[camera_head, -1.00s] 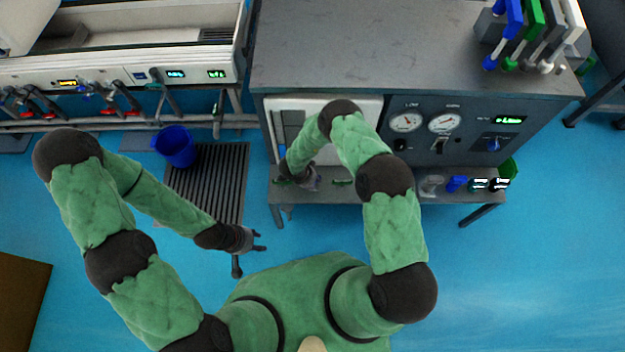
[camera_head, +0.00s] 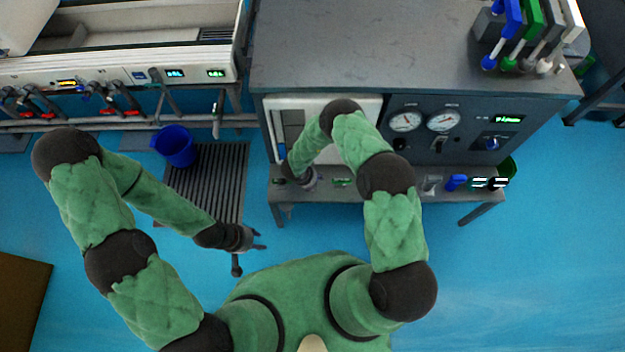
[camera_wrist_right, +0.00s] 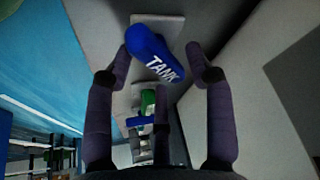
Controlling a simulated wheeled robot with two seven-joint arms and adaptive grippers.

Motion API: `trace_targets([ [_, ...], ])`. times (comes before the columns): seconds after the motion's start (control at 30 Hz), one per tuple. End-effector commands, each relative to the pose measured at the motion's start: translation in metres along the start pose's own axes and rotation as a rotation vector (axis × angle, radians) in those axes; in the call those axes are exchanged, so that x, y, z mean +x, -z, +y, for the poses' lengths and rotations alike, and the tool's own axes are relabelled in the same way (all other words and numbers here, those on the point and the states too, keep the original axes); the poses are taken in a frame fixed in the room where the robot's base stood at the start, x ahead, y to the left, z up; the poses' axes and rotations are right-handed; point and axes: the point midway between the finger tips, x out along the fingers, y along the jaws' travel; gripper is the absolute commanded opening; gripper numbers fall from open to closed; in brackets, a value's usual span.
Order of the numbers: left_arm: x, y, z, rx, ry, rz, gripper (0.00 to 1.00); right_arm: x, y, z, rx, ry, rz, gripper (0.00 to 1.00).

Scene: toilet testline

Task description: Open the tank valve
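The tank valve has a blue handle (camera_wrist_right: 156,55) marked "TANK", seen in the right wrist view and lying aslant on a pale plate. My right gripper (camera_wrist_right: 157,62) is open, with one finger on either side of the handle; gaps show beside it, most clearly on the right. In the head view my right gripper (camera_head: 303,180) is low in front of the test cabinet, by its lower shelf, and the blue handle is hidden there. My left gripper (camera_head: 256,247) is open and empty, near the floor grate, with its fingers spread.
A green handle (camera_wrist_right: 147,102) and another blue part lie beyond the tank handle. The grey cabinet (camera_head: 400,60) carries gauges and a switch. Floor to the right is clear.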

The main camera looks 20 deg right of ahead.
Motion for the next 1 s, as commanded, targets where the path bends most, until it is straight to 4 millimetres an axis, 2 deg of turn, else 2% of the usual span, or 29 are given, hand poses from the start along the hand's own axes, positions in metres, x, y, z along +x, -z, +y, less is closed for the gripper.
trace_targets([
  [0.23,0.000,0.000,0.000,0.000,0.000,0.000,0.40,-0.001,0.000,0.000,0.001,0.000,0.000,0.54],
  [0.37,0.000,0.000,0.000,0.000,0.000,0.000,0.40,-0.011,0.001,-0.001,0.001,0.001,0.001,0.54],
  [0.8,0.000,0.000,0.000,0.000,0.000,0.000,0.40,-0.092,0.000,-0.001,-0.001,0.003,0.001,0.54],
  [1.0,0.000,0.000,0.000,0.000,0.000,0.000,0.40,-0.114,0.000,-0.001,0.001,0.001,0.001,0.54],
])
